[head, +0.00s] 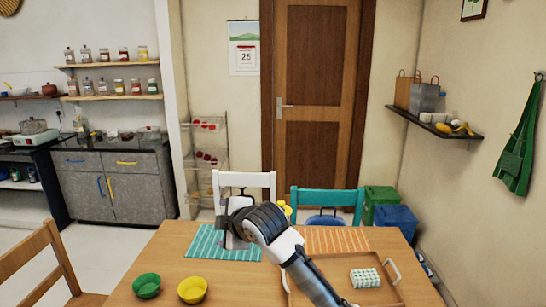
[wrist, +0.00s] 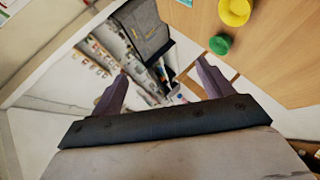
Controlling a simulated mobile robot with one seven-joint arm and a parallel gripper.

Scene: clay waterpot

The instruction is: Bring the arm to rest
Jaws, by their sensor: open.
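My arm reaches in over the wooden table (head: 165,250) from the front right, with its wrist above the table's middle. My gripper (head: 232,240) points left in the head view, above the teal striped mat (head: 205,243). In the wrist view my gripper (wrist: 162,82) has its two fingers wide apart, with nothing between them. Past the fingers the wrist view shows the floor, a grey cabinet (wrist: 140,30) and the table edge.
A wooden tray (head: 385,295) with a checked cloth (head: 365,278) lies at the right. White (head: 245,181) and teal (head: 328,194) chairs stand behind the table.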

